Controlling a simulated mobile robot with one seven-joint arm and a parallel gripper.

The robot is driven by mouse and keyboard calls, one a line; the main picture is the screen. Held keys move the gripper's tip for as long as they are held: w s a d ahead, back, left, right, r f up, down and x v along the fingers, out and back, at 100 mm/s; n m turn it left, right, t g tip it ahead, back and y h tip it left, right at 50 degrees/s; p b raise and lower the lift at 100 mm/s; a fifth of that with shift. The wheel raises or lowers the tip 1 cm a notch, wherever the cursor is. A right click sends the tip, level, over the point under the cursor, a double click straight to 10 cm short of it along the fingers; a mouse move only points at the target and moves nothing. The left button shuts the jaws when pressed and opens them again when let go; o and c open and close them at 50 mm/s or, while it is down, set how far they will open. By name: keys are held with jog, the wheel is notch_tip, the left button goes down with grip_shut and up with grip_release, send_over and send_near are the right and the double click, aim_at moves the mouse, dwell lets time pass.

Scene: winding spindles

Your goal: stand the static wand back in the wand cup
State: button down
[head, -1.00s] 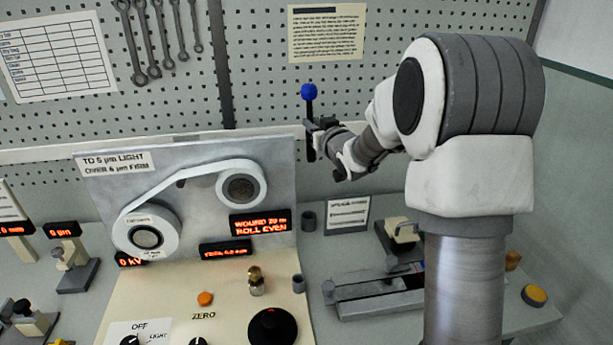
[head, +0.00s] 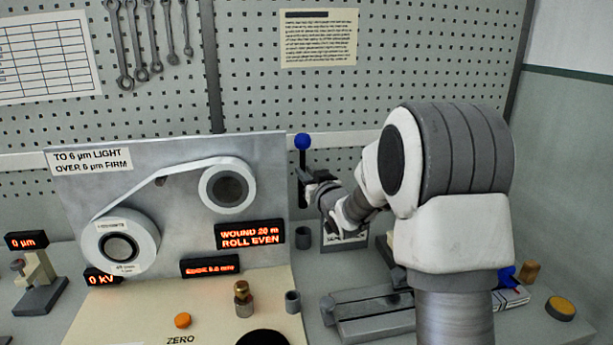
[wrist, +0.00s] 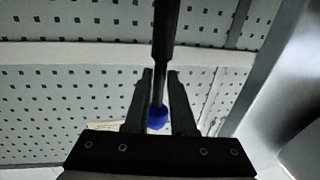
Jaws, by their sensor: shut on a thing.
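The static wand is a dark rod with a blue ball (head: 302,142) at its upper end, held upright in the head view. My gripper (head: 303,182) is shut on the rod below the ball, in the air just right of the winder's upright panel. In the wrist view the wand (wrist: 165,45) runs between the fingers of my gripper (wrist: 160,78), with the blue ball near the palm. A small grey cup (head: 303,238) stands on the bench below the wand. Another grey cup (head: 292,302) stands nearer, by the winder's right edge. I cannot tell which is the wand cup.
The winder panel (head: 75,205) with its rolls and lit displays stands close left of the wand. A brass-topped fitting (head: 242,298) rises from its deck. A grey fixture (head: 365,305) lies right of the cups. The pegboard (head: 260,60) is behind.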

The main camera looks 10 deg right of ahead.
jog(key=shift+b, duration=0.5)
notch_tip(320, 180, down, 6)
jog(key=b, duration=0.5)
jog(key=shift+r+b, duration=0.1)
jog(key=shift+b, duration=0.2)
jog(key=shift+b, duration=0.9)
dwell(1.3)
notch_tip(320, 180, down, 7)
jog(key=b, duration=0.6)
jog(key=shift+r+b, duration=0.15)
jog(key=shift+b, duration=0.15)
dwell(1.6)
jog(key=c, duration=0.7)
grip_release()
jog(key=shift+r, duration=0.1)
jog(key=shift+d, duration=0.1)
